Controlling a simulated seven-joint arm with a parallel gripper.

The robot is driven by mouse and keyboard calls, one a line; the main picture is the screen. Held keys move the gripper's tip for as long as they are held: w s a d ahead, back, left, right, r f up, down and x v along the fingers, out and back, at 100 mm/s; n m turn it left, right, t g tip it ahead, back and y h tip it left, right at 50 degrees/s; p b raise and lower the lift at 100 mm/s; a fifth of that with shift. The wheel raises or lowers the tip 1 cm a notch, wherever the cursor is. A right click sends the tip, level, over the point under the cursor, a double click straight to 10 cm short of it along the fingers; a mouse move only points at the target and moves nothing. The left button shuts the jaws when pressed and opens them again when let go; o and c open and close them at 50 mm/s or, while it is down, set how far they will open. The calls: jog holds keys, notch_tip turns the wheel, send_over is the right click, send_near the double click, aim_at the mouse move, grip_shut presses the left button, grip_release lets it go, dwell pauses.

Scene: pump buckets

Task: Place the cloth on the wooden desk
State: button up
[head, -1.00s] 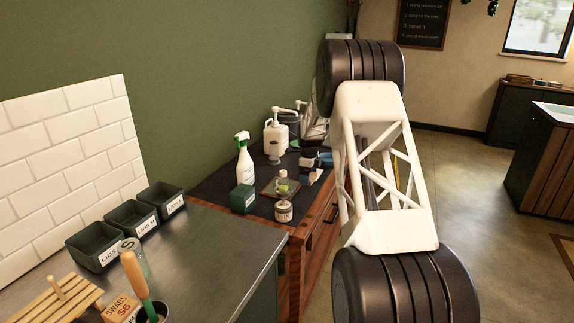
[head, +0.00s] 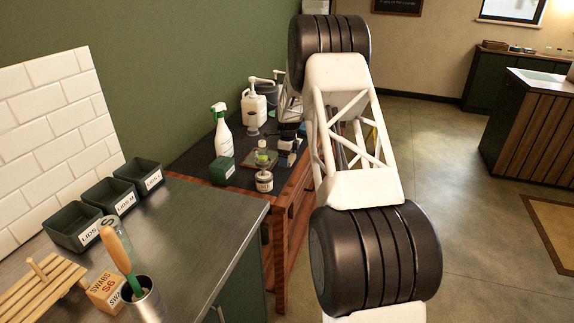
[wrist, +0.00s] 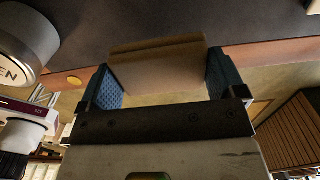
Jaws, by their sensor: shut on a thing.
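My gripper (wrist: 162,85) shows in the wrist view with its two blue-padded fingers closed on the sides of a tan, flat, folded-looking piece, the cloth (wrist: 158,66). In the head view my gripper (head: 288,147) is small and near the right side of the wooden desk (head: 200,160). The desk has a dark top and a reddish wooden edge. In the wrist view the dark top (wrist: 240,25) lies beyond the cloth, and the wooden edge crosses behind the gripper. I cannot tell whether the cloth touches the desk. The cloth is not clear in the head view.
On the desk stand a green-topped spray bottle (head: 221,130), a white pump bottle (head: 254,105), a dark green box (head: 221,171) and a small labelled jar (head: 264,182). A metal counter (head: 190,225) with dark bins (head: 108,196) is nearer. Open floor lies right.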

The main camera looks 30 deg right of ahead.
aim_at(287, 170)
jog(key=shift+f, duration=0.1)
jog(key=shift+f, duration=1.8)
jog(key=shift+f, duration=0.1)
jog(key=o, duration=0.6)
jog(key=shift+r, duration=6.1)
